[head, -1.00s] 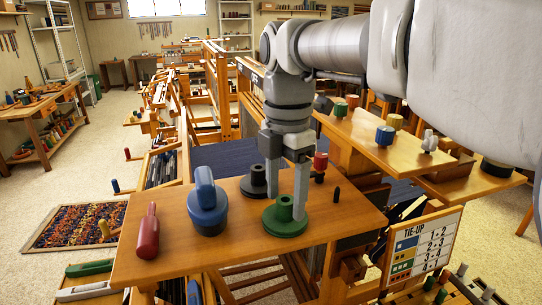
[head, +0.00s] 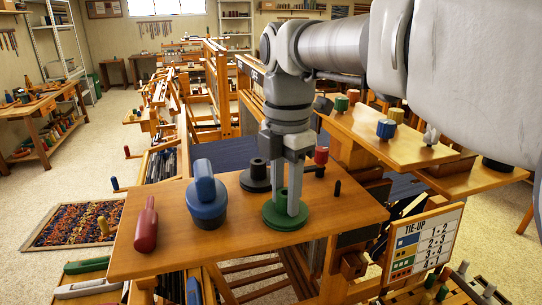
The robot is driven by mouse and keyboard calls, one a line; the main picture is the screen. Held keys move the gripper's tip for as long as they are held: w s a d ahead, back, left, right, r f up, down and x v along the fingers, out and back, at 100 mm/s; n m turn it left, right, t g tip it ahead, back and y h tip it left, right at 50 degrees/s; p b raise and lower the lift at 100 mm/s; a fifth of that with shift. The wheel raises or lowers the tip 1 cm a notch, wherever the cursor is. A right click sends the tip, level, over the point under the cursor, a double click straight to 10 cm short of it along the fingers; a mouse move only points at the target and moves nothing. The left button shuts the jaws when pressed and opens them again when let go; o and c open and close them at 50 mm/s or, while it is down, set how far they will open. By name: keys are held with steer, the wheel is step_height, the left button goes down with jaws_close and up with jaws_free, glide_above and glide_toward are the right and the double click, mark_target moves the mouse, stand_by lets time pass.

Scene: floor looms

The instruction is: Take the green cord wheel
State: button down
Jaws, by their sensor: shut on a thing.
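The green cord wheel (head: 284,217), a flat green disc with a raised hub, is on the wooden board (head: 160,245) in the head view. My gripper (head: 286,205) points straight down over it and is shut on its hub. The fingers hide part of the hub. I cannot tell whether the disc is clear of the board.
A dark grey wheel (head: 256,178) is just behind my gripper. A red-topped piece (head: 321,157) and a black peg (head: 337,188) are to the right.

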step_height(320, 180, up, 7)
steer(key=p, duration=0.6)
steer(key=shift+p, duration=0.3)
steer(key=shift+s, duration=0.1)
stand_by(0.5)
